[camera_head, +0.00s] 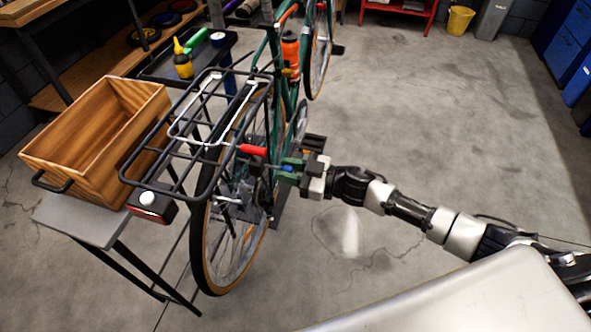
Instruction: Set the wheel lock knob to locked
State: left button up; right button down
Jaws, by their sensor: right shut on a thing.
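The green bike (273,48) stands upright with its rear wheel (203,245) toward me. My right gripper (287,169) reaches in from the right to the right side of this wheel, near the hub. Its green fingers are shut on a small blue part, which looks like the wheel lock knob (286,168). The fingers cover most of it, so I cannot tell which way it is turned. A red handle (252,149) sticks out just left of and above the fingers. My left gripper is not in view.
A black rear rack (185,190) with a red lamp (150,209) sits over the wheel. A wooden crate (75,165) stands on a grey bench (75,222) at left. A black tray (160,70) holds bottles behind it. The floor at right is clear.

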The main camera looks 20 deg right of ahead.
jog(key=shift+w+a, duration=0.4)
jog(key=shift+a, duration=0.1)
jog(key=c, duration=0.9)
grip_release()
jog(key=shift+s+d, duration=0.1)
jog(key=shift+b+v, duration=0.7)
jog(key=shift+v, duration=4.65)
